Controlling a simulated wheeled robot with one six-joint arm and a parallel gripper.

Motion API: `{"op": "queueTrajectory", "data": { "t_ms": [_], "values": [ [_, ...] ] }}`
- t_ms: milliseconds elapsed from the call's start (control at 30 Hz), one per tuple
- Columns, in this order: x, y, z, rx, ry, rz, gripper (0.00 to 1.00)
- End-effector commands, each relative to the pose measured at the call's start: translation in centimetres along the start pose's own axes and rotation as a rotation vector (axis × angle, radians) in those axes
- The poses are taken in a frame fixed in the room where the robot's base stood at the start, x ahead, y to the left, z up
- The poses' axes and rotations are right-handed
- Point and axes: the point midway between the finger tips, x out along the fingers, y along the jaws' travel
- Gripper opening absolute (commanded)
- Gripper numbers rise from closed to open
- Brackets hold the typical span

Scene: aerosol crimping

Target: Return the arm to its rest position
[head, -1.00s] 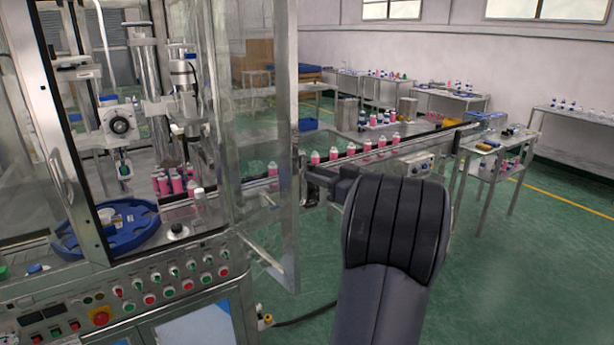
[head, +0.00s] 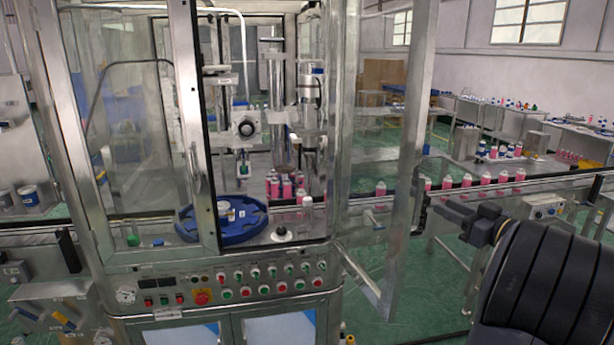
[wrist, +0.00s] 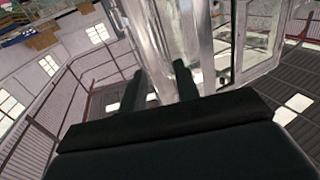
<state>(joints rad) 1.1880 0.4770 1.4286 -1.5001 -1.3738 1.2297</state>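My arm (head: 555,290) shows as a thick black link at the lower right of the head view. My gripper (head: 436,207) is beyond it, small and dark, in front of the conveyor and beside the machine's open door edge. In the wrist view the two dark fingers of my gripper (wrist: 160,82) stand apart. Nothing shows held between them; a metal post and clear panel lie behind.
The crimping machine (head: 240,262) with its button panel fills the middle. A blue round holder (head: 222,233) and pink cans (head: 286,187) are inside it. The conveyor (head: 530,188) with several pink cans runs to the right. Green floor shows below the conveyor.

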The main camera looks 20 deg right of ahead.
Motion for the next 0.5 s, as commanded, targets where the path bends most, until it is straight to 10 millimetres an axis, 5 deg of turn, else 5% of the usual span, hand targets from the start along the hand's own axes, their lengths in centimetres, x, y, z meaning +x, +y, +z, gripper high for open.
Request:
{"op": "queueTrajectory", "data": {
  "t_ms": [500],
  "values": [
    [8.6,-0.1,-0.1,0.001,-0.001,-0.001,0.30]
  ]
}}
